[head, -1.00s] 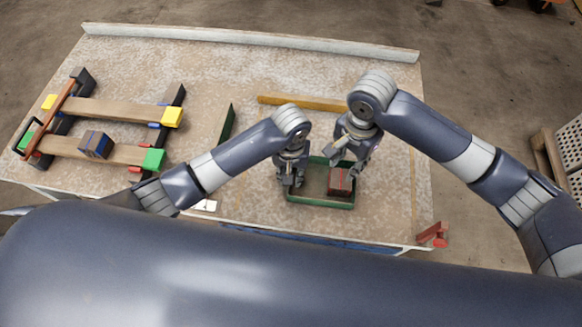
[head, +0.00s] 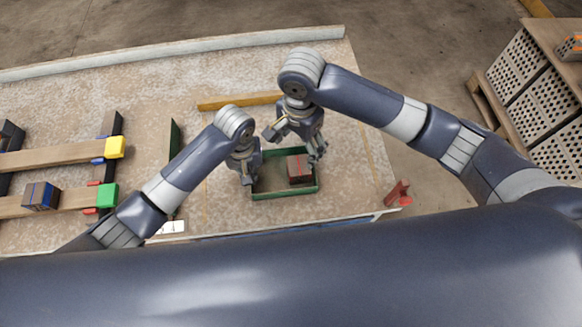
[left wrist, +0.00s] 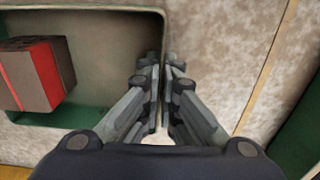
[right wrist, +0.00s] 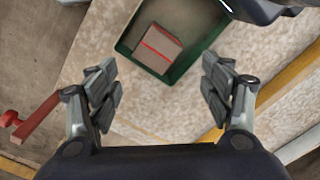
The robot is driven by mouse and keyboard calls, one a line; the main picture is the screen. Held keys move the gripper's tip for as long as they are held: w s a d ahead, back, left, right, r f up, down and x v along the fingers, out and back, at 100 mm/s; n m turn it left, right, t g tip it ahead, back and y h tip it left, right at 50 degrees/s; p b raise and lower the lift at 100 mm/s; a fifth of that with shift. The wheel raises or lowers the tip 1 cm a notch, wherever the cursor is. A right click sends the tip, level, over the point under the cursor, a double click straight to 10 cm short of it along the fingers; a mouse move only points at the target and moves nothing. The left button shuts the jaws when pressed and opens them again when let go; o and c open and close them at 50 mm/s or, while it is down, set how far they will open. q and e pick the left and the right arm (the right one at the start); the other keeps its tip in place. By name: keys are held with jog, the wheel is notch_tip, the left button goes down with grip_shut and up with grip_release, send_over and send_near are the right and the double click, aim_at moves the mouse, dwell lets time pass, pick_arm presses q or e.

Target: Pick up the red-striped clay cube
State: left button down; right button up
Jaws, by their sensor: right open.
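The clay cube (head: 299,168), brown with a red stripe, rests in the right part of a shallow green tray (head: 285,195). It also shows in the left wrist view (left wrist: 38,78) and the right wrist view (right wrist: 158,48). My left gripper (head: 245,168) is at the tray's left wall. In the left wrist view its fingers (left wrist: 164,68) are close together on either side of that wall and appear closed on it. My right gripper (head: 293,143) is open and empty, above the tray's far side. In the right wrist view its fingers (right wrist: 161,80) are wide apart, short of the cube.
A wooden frame with a yellow block (head: 115,147), a green block (head: 107,195) and a blue-striped cube (head: 40,196) lies at left. A yellow bar (head: 238,102) lies behind the tray. A red clamp (head: 397,193) sits at the table's right corner. Perforated bricks (head: 520,75) stand beyond.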

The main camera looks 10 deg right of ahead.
aim_at(299, 165)
jog(key=f+m, duration=0.7)
jog(key=f, duration=0.2)
jog(key=shift+s+d+f+m, duration=0.1)
jog(key=shift+d+m, duration=0.1)
jog(key=shift+m, duration=0.2)
jog(key=shift+c, duration=0.3)
jog(key=c, duration=1.1)
